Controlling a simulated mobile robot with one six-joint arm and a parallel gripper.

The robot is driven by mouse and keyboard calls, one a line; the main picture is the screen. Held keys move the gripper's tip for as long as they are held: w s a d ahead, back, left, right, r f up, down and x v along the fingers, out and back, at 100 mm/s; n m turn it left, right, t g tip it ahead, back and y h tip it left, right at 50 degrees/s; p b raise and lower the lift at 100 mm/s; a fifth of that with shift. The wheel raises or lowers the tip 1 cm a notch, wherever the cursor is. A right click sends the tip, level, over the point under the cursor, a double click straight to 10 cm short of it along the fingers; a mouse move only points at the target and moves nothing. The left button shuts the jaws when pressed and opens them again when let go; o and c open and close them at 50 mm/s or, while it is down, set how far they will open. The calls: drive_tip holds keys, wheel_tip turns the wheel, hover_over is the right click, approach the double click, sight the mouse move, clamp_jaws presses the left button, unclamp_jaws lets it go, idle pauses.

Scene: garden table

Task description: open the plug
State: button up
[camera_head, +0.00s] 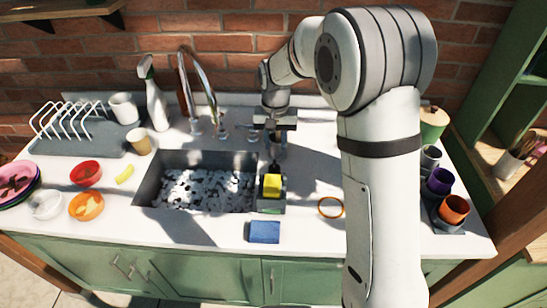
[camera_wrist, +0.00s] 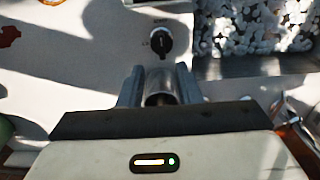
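My gripper (camera_head: 275,134) hangs over the counter behind the right back corner of the sink. In the wrist view its two fingers (camera_wrist: 160,84) stand apart, with a shiny metal cylinder (camera_wrist: 161,84) between them. I cannot tell if they press on it. A black round knob (camera_wrist: 160,42) with small marks around it sits on the counter, apart from the fingertips. In the head view a small dark shape (camera_head: 275,167) beside the sink appears to be this knob. The sink (camera_head: 150,181) is filled with white and dark patches that hide its drain.
A chrome tap (camera_head: 210,90) stands behind the sink. A caddy with a yellow sponge (camera_head: 271,186) is at the sink's right edge. Cups (camera_head: 454,208) stand far right.

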sight(274, 163)
drive_tip(key=shift+w+a+f, duration=0.15)
drive_tip(key=shift+f, duration=0.3)
wheel_tip(274, 163, down, 7)
drive_tip(key=shift+f+p, duration=0.15)
drive_tip(key=shift+p, duration=0.6)
clamp_jaws()
